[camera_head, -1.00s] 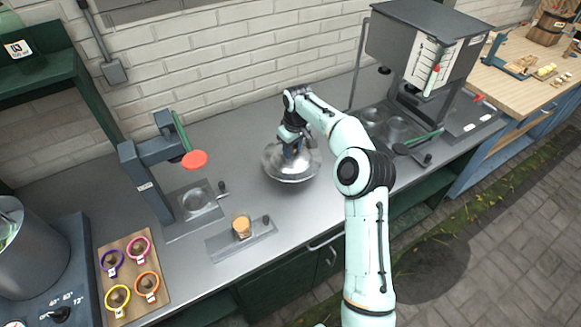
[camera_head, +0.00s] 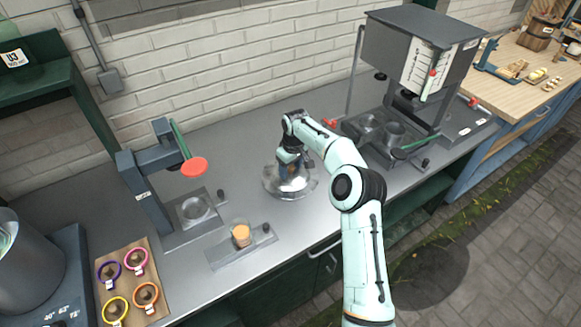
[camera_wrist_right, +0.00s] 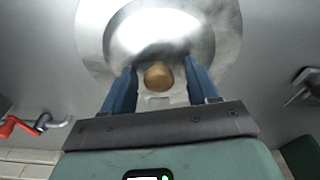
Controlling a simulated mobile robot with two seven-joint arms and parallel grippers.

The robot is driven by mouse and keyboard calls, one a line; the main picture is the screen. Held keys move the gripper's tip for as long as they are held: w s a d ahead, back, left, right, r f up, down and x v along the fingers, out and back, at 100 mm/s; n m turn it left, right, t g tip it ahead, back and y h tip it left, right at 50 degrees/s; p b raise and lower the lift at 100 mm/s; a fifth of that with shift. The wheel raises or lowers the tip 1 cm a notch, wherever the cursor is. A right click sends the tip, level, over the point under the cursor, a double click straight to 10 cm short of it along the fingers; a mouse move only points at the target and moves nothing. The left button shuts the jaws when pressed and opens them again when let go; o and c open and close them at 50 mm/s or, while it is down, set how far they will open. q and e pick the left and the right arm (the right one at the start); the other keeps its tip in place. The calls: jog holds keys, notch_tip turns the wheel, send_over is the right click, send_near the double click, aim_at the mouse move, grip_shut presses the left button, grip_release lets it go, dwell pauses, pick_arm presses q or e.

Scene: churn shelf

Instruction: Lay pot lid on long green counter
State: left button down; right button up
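The pot lid (camera_head: 275,186) is a round, shiny metal lid below my right gripper, over the grey top of the long green counter (camera_head: 300,222). It looks to be lying on that top, with its knob up. In the right wrist view the lid (camera_wrist_right: 222,45) fills the upper middle, and its round wooden knob (camera_wrist_right: 158,76) is between the two blue fingers. My right gripper (camera_wrist_right: 160,72) is open, with a small gap on each side of the knob. In the head view the gripper (camera_head: 290,166) hides the lid's middle. My left gripper is not in view.
A grey press with a red disc (camera_head: 193,167) stands left. A glass of orange stuff (camera_head: 240,235) sits on a metal plate in front. A large grey machine (camera_head: 420,55) is at the right, with metal cups below. A board with colored rings (camera_head: 137,259) lies front left.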

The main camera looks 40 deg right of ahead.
aim_at(292, 176)
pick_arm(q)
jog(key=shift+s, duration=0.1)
pick_arm(e)
jog(key=shift+s, duration=0.1)
jog(key=shift+r, duration=0.1)
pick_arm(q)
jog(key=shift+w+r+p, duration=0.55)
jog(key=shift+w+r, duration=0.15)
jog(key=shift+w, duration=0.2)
pick_arm(e)
notch_tip(292, 176, up, 12)
jog(key=s, duration=0.1)
jog(key=shift+s, duration=0.3)
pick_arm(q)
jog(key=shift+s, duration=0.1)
pick_arm(e)
jog(key=shift+a, duration=0.1)
